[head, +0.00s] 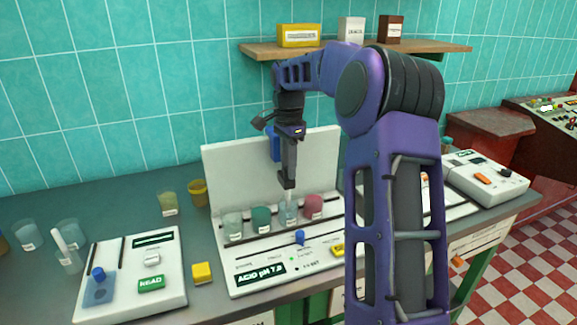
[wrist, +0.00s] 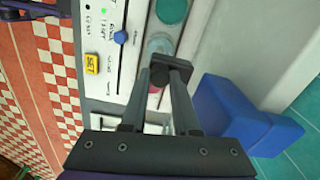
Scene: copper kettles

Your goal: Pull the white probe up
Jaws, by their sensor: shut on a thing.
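My gripper (head: 287,184) points down over the row of beakers on the white pH meter (head: 215,175). Its fingers are shut on the white probe (head: 289,195), a thin pale piece just below the fingertips that reaches down to a clear beaker (head: 289,215). The fingers hide most of the probe. In the wrist view the fingers (wrist: 170,70) come together beside the clear beaker (wrist: 158,47), and the probe cannot be made out between them. A blue block (wrist: 235,112) stands close beside the fingers, and also shows behind my gripper in the head view (head: 274,143).
Green (head: 261,219) and pink (head: 313,206) beakers flank the clear one. A blue knob (head: 299,237) is on the meter front. At left are a READ device (head: 160,255) and a beaker with a white rod (head: 68,258). A shelf (head: 255,50) hangs above.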

